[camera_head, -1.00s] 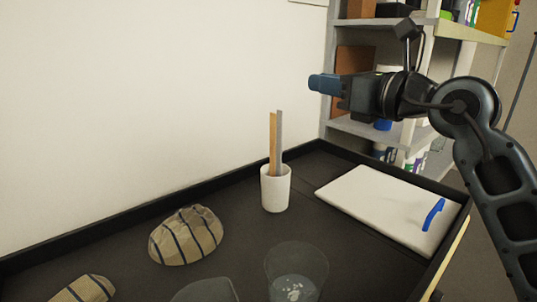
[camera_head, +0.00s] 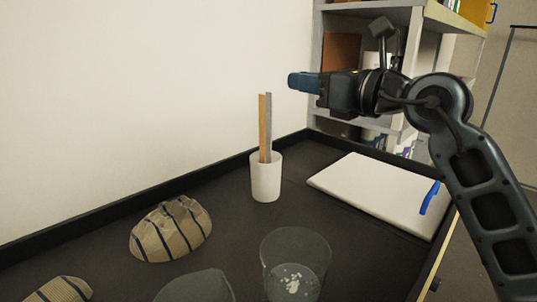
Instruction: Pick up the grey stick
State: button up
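The grey stick (camera_head: 269,125) stands almost upright in a white cup (camera_head: 266,180), close beside a light wooden stick (camera_head: 262,130). The cup hides the lower ends of both sticks. My gripper (camera_head: 292,81) is in the air, pointing left, up and to the right of the stick tops in the picture. It is apart from the sticks. Its blue fingertips show from the side, so I cannot tell whether they are open or shut. I see nothing hanging from it.
A white board (camera_head: 370,197) with a blue-handled object (camera_head: 429,198) lies right of the cup. A clear glass (camera_head: 295,267) stands in front. Striped bread-like lumps (camera_head: 171,230) lie at left. The black tray (camera_head: 210,178) has a raised rim, and shelves (camera_head: 420,60) stand behind my arm.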

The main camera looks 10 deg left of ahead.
jog(key=b, duration=0.5)
send_near(271, 106)
jog(key=x, duration=0.2)
jog(key=shift+x, duration=1.35)
jog(key=p+x, duration=0.1)
jog(key=x, duration=0.3)
jog(key=shift+w+a+f, duration=0.1)
jog(key=shift+w+a, duration=0.05)
jog(key=shift+w, duration=0.15)
jog(key=shift+c, duration=0.3)
grip_shut()
